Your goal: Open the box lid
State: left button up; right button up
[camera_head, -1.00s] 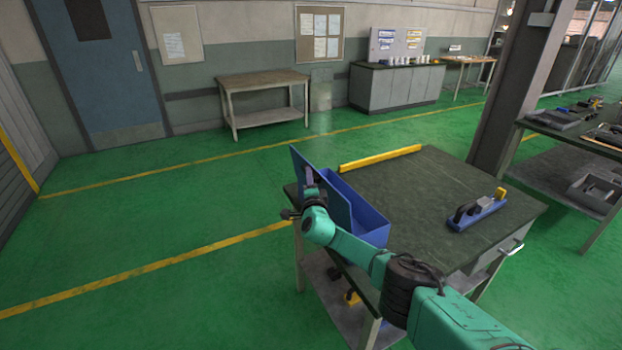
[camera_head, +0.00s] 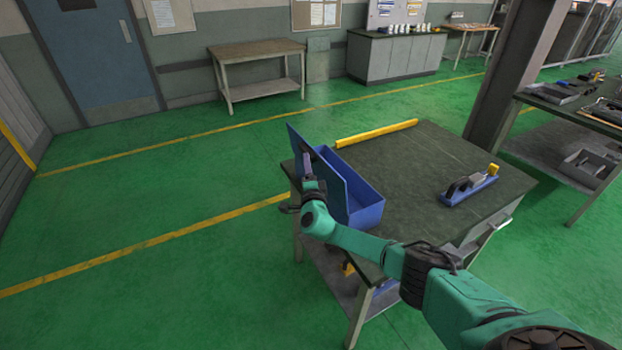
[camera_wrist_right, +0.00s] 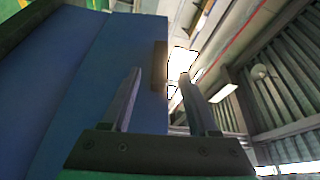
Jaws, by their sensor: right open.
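The blue box (camera_head: 368,214) sits on the left part of the dark-topped table. Its blue lid (camera_head: 333,188) stands raised, roughly upright, along the box's left side, and the inside of the box is partly visible. My left gripper is not in view.
A blue tool with a yellow end (camera_head: 470,185) lies on the right of the table (camera_head: 420,160). A yellow bar (camera_head: 377,133) lies along the back edge. A dark pillar (camera_head: 510,80) stands behind right. The green floor to the left is clear.

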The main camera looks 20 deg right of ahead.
jog(key=v, duration=0.9)
jog(key=shift+p, duration=0.3)
